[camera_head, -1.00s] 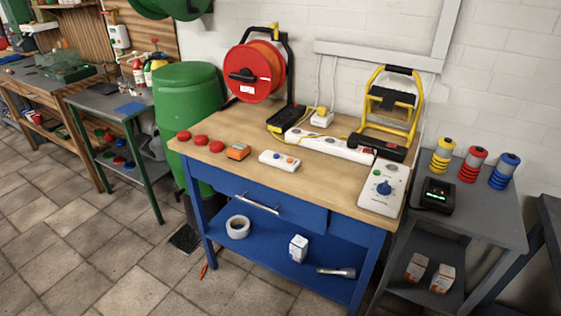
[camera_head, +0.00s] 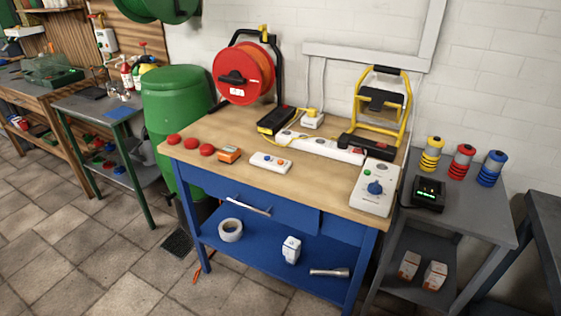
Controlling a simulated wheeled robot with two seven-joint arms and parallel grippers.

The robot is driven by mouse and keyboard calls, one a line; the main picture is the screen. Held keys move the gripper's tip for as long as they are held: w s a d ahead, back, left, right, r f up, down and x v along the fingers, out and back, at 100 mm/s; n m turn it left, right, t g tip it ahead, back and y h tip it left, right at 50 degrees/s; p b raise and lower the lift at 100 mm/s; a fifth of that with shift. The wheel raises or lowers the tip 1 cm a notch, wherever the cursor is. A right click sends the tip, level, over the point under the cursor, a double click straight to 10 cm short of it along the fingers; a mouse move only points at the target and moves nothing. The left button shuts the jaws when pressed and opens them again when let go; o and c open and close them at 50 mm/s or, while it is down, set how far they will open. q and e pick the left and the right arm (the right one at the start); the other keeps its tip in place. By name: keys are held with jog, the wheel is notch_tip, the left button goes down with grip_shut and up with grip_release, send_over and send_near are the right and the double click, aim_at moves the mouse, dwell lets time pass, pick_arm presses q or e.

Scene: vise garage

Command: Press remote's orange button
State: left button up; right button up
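A small white remote (camera_head: 271,162) lies flat on the wooden top of the blue workbench (camera_head: 330,201), near its front edge. It has a blue button (camera_head: 267,158) on its left part and an orange button (camera_head: 281,163) on its right part. Nothing covers the remote. Neither of my grippers shows in the head view.
An orange box (camera_head: 229,154) and several red knobs (camera_head: 207,150) lie left of the remote. A white control box (camera_head: 376,188) with a blue dial is at the right. Behind are a power strip (camera_head: 320,146), a red cable reel (camera_head: 244,75) and a yellow work lamp (camera_head: 382,105).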

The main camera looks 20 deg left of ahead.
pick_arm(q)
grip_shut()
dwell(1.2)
